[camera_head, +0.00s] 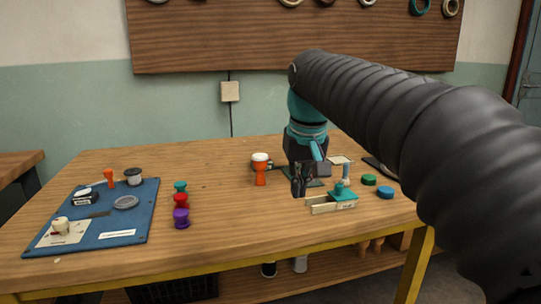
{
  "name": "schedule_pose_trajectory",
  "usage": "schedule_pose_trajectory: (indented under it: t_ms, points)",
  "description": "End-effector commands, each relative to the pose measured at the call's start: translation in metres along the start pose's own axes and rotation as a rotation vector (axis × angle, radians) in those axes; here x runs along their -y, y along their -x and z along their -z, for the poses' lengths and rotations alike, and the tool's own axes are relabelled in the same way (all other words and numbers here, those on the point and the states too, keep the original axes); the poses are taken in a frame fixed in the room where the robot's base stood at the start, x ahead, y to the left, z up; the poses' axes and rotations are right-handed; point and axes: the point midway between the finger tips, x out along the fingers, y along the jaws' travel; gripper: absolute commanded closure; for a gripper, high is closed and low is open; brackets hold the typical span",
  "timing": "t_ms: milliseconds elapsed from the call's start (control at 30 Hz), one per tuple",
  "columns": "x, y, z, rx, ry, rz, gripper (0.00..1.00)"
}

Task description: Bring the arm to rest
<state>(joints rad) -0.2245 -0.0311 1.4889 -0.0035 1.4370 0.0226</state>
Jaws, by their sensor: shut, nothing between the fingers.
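My gripper (299,180) hangs at the end of my arm over the middle right of the wooden table (222,210). It points down, shut and empty. It is just left of a small wooden tray (323,209) and to the right of an orange goblet drum with a white head (260,171). Whether it touches the table cannot be told. My arm comes in from the right and covers the table's right end.
A blue board (137,205) with small parts lies at the left. Green (180,187), red (181,199) and purple (181,217) pieces stand beside it. A green disc (368,179) and a blue disc (385,192) lie at the right.

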Motion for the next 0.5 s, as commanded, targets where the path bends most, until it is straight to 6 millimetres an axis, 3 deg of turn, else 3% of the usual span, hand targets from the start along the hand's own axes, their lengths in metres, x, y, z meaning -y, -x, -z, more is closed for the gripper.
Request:
schedule_pose_trajectory:
  t_ms: [267, 500]
  points:
    - [-0.033, -0.018, -0.093, -0.090, -0.072, -0.021, 1.00]
    - [-0.049, -0.056, -0.177, -0.167, -0.131, -0.045, 1.00]
